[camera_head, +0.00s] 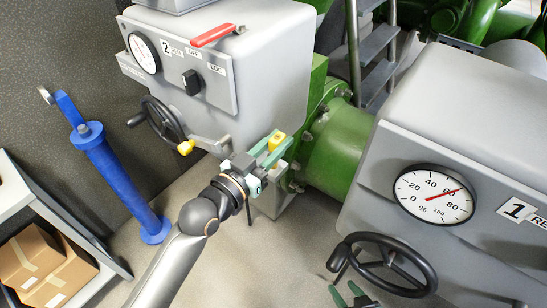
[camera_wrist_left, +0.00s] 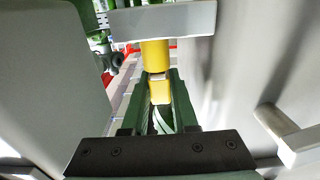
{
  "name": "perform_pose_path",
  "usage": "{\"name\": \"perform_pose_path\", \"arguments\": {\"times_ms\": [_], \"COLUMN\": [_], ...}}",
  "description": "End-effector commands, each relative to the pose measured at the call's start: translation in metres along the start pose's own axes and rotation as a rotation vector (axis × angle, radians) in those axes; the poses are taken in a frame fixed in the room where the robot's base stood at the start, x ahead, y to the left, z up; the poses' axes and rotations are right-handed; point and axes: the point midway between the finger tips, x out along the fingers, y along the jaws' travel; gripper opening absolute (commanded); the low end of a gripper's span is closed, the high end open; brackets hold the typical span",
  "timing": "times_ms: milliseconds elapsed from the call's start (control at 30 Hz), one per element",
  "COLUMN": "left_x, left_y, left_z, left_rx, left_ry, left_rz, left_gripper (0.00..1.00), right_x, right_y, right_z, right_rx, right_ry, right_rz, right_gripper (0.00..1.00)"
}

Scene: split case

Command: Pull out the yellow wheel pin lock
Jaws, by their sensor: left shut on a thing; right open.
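The yellow wheel pin lock (camera_head: 277,141) shows between the green fingers of my left gripper (camera_head: 268,151) in the head view. In the left wrist view, my left gripper (camera_wrist_left: 160,105) is shut on the yellow pin's block-shaped end. The pin's round yellow shaft (camera_wrist_left: 155,55) meets a grey bracket (camera_wrist_left: 165,18) beyond the fingers; whether it sits inside the bracket is hidden. My right gripper (camera_head: 350,294) is open at the bottom edge of the head view, partly cut off, below the black handwheel (camera_head: 385,263) of the right cabinet.
A grey cabinet (camera_head: 270,60) has a gauge, a red lever (camera_head: 213,35) and a black handwheel (camera_head: 163,121). Another yellow piece (camera_head: 186,147) is beside that wheel. A green pipe (camera_head: 335,140) joins it to the right cabinet (camera_head: 450,110). A blue post (camera_head: 120,180) and shelf boxes stand left.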

Motion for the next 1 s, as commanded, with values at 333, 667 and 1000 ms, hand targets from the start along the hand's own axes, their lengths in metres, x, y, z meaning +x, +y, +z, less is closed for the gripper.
{"name": "perform_pose_path", "arguments": {"times_ms": [333,667,1000], "left_x": [0.0,0.0,0.0], "left_y": [0.0,0.0,0.0], "left_z": [0.0,-0.006,-0.02], "left_rx": [0.0,0.0,0.0], "left_ry": [0.0,0.0,0.0], "left_rz": [0.0,0.0,0.0], "left_gripper": [0.0,0.0,0.0], "right_x": [-0.001,-0.004,-0.014], "right_y": [0.0,0.0,-0.001], "right_z": [-0.001,-0.005,-0.015], "right_rx": [0.0,0.0,0.0], "right_ry": [0.0,0.0,0.0], "right_rz": [0.0,0.0,0.0], "right_gripper": [0.5,0.5,0.5]}}
